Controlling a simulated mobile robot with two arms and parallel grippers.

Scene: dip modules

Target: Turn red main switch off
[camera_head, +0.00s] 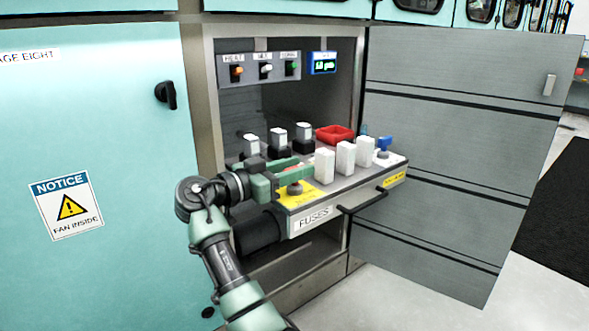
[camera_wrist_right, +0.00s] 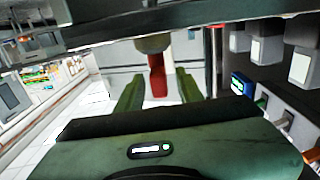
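The red main switch handle (camera_wrist_right: 157,80) shows in the right wrist view, below a round grey base (camera_wrist_right: 154,44). My right gripper (camera_head: 304,167) is open above the drawer, at the switch. In the right wrist view its green fingers (camera_wrist_right: 160,73) stand on either side of the red handle, with a visible gap on both sides. My left gripper is not in view.
The pulled-out FUSES drawer (camera_head: 313,217) holds white blocks (camera_head: 346,158), a red tray (camera_head: 334,132) and a blue-handled switch (camera_head: 385,143). An open grey door (camera_head: 455,140) stands at right. Small switches (camera_head: 266,70) and a display (camera_head: 322,63) are inside the cabinet.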

